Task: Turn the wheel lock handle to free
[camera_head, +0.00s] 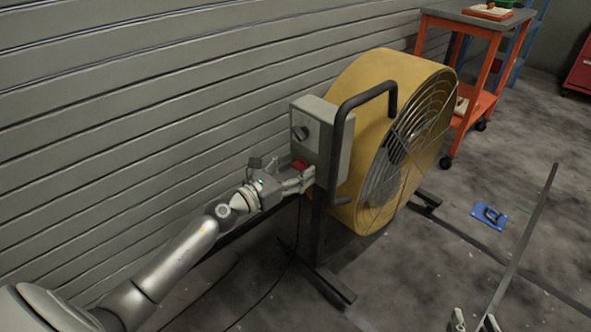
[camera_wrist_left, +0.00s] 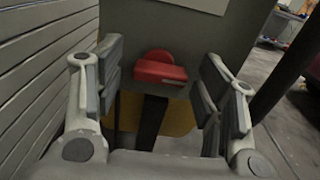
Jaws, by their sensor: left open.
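A red handle (camera_head: 299,165) sits on the lower part of a grey control box (camera_head: 323,130) on the yellow drum fan (camera_head: 375,80). In the left wrist view the red handle (camera_wrist_left: 160,72) shows as a flat horizontal bar in front of a round red base. My left gripper (camera_head: 308,180) is open just below and in front of it. In the wrist view its two fingers stand on either side of the handle, with gaps at both sides. My right gripper (camera_head: 474,321) shows only as two parted fingertips at the bottom edge, empty and far from the handle.
A black tube frame (camera_head: 340,140) runs beside the box, close to my left gripper. A grey slatted wall (camera_head: 140,110) is behind. An orange cart (camera_head: 480,95) stands at the back right. A blue plate (camera_head: 489,216) lies on the open floor.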

